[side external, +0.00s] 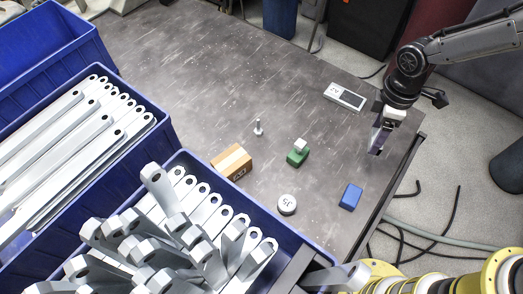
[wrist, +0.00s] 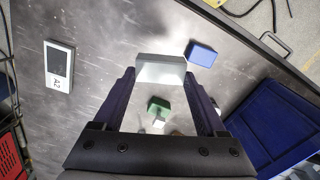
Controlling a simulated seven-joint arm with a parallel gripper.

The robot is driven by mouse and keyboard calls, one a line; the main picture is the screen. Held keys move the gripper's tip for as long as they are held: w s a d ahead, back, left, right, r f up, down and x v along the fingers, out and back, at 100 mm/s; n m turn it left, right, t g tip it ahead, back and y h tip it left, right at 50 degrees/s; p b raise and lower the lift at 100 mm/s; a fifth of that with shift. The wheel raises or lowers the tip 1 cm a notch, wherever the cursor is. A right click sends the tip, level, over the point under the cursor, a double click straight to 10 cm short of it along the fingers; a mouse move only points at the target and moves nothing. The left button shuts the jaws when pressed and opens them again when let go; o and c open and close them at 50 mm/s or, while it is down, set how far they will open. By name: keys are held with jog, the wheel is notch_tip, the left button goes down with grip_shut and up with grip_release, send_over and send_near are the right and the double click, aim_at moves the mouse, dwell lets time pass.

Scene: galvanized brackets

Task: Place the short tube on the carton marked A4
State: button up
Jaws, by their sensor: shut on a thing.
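My gripper (side external: 376,148) is at the right edge of the table in the side external view, above the surface. It is shut on a pale grey, blocky piece (wrist: 161,69), which spans between the fingertips in the wrist view and looks like the short tube. Whether it is hollow cannot be told. A brown carton (side external: 231,162) with a pale tape strip stands on the table beside the blue bin; its small mark is hard to read.
A green block (side external: 296,158) bears a small white piece. A blue block (side external: 350,196), a white round J5 piece (side external: 287,204), a grey bolt-like part (side external: 258,128) and an A2-marked device (side external: 344,96) stand apart. Blue bins (side external: 180,154) of brackets fill the left. The table's centre is mostly clear.

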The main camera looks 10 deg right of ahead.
jog(key=s+a+r+n, duration=0.3)
jog(key=a+n, duration=0.4)
jog(key=a, duration=0.3)
jog(key=s+a+r+n, duration=0.2)
jog(key=a+r+n, duration=0.1)
jog(key=a+n, duration=0.55)
jog(key=m, duration=0.2)
send_over(245, 160)
notch_tip(245, 160, down, 10)
jog(key=shift+d+r, duration=0.1)
jog(key=shift+f, duration=1.55)
jog(key=shift+f, duration=0.1)
jog(key=o, duration=1.3)
jog(key=shift+f, duration=0.1)
